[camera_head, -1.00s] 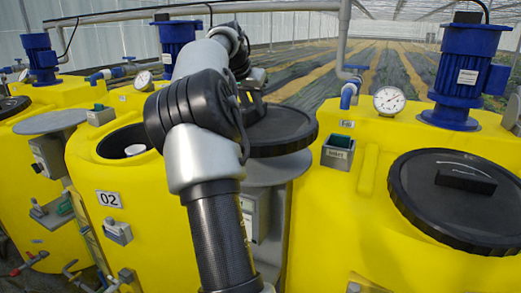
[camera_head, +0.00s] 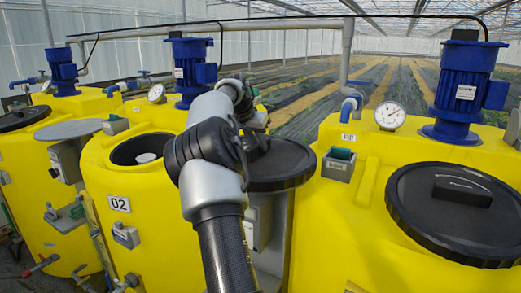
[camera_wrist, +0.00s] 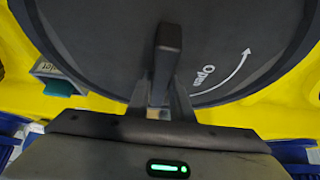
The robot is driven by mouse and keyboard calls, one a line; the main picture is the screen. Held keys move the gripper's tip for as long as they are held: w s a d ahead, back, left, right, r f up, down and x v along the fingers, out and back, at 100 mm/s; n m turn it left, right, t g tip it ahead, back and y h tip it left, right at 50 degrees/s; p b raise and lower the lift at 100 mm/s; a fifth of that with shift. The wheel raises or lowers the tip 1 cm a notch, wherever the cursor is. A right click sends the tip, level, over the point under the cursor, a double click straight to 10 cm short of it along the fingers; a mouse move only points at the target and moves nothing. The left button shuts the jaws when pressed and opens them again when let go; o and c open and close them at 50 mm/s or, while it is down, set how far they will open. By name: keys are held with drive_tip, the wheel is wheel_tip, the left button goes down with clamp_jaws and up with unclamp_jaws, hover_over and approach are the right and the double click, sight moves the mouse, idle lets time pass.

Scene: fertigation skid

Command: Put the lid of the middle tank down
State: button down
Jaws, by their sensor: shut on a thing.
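The middle tank (camera_head: 100,185) is yellow, marked 02, with its round mouth (camera_head: 130,150) uncovered. Its black round lid (camera_head: 285,168) is to the right of the mouth, over a grey stand between this tank and the right one. The lid looks about level and hides nearly all of the stand's top; I cannot tell whether they touch. In the wrist view, my gripper (camera_wrist: 160,105) is shut on the bar handle (camera_wrist: 168,45) of the lid (camera_wrist: 95,50), which bears an "Open" arrow. My arm partly hides the gripper in the head view.
The right tank (camera_head: 355,225) has its black lid (camera_head: 430,220) on, a gauge (camera_head: 390,116) and a blue motor (camera_head: 465,85). A green-topped box (camera_head: 339,163) stands close to the held lid. A bare grey round stand (camera_head: 75,130) is left of the middle tank.

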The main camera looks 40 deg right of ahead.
drive_tip(key=shift+s+f, duration=0.2)
drive_tip(key=shift+f, duration=0.2)
drive_tip(key=shift+w, duration=0.1)
drive_tip(key=c, duration=2)
unclamp_jaws()
drive_tip(key=shift+f, duration=0.3)
drive_tip(key=o, duration=0.4)
drive_tip(key=shift+r, duration=0.1)
drive_tip(key=shift+o, duration=0.2)
